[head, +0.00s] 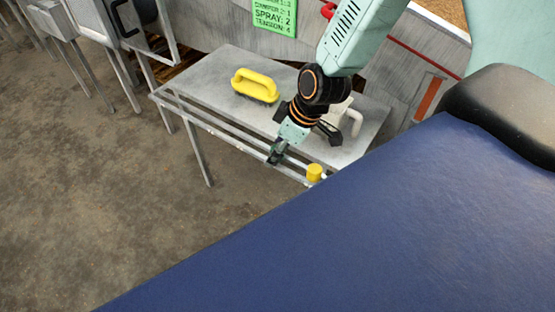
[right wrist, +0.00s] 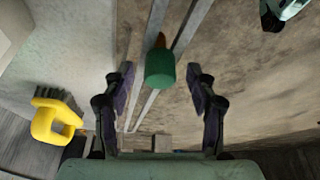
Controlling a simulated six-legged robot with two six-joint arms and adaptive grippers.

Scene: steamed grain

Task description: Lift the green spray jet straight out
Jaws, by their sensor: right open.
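The green spray jet (right wrist: 160,68) shows in the right wrist view as a short green cylinder at the metal rails, with a brownish part behind it. My right gripper (right wrist: 160,92) is open, with one dark finger on each side of the jet and clear gaps between. In the head view my right gripper (head: 277,153) points down at the table's front rails. The jet cannot be made out there. My left gripper does not show in the head view.
A grey metal table (head: 215,75) carries a yellow-handled brush (head: 255,84) and a white fixture (head: 347,118). A yellow cap (head: 314,172) sits by the front rail, right of the gripper. A green sign (head: 274,15) hangs behind.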

